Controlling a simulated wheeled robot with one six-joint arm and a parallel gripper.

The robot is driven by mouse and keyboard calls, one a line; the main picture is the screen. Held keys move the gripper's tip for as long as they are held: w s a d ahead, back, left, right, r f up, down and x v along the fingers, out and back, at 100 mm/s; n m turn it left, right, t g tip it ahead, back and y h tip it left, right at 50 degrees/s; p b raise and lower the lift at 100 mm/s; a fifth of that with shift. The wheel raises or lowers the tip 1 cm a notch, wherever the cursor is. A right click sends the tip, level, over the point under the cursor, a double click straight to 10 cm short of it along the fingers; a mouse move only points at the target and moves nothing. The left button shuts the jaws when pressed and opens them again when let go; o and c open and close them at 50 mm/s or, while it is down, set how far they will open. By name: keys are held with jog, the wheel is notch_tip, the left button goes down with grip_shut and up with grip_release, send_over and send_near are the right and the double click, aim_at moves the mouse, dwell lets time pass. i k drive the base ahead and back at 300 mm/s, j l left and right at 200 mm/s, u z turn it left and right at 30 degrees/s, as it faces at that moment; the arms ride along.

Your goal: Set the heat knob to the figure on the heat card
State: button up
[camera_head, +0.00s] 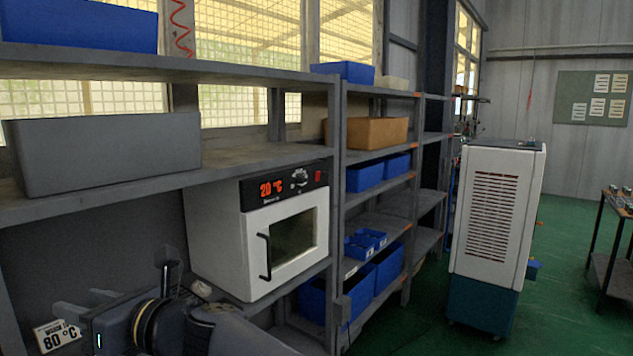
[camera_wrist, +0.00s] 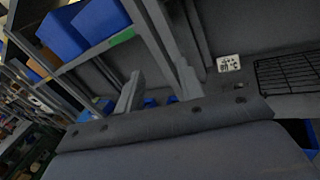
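The white oven (camera_head: 262,240) sits on the shelf with its door shut. Its black top panel has a lit red display reading 20 °C, and the heat knob (camera_head: 300,178) is right of the display; the knob's pointer is too small to read. The heat card (camera_head: 58,336) lies at the lower left, partly cut by my arm, and seems to read 80 °C. It also shows in the wrist view (camera_wrist: 229,63), right of the fingers. My gripper (camera_wrist: 158,85) is open and empty, its two fingers apart. In the head view it is low left, away from the oven and knob.
Shelves with a grey bin (camera_head: 105,155), blue bins (camera_head: 378,172) and a brown box (camera_head: 366,132) surround the oven. The shelf board above and posts bound the space around it. A white cabinet (camera_head: 496,215) stands right on the green floor. A wire rack (camera_wrist: 288,72) shows in the wrist view.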

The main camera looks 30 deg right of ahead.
aim_at(301, 181)
jog(key=i+l+z, duration=0.4)
jog(key=i+l, duration=0.15)
jog(key=l, duration=0.2)
jog(key=i+l+z, duration=0.35)
jog(key=i+l, duration=0.45)
jog(key=i, duration=0.15)
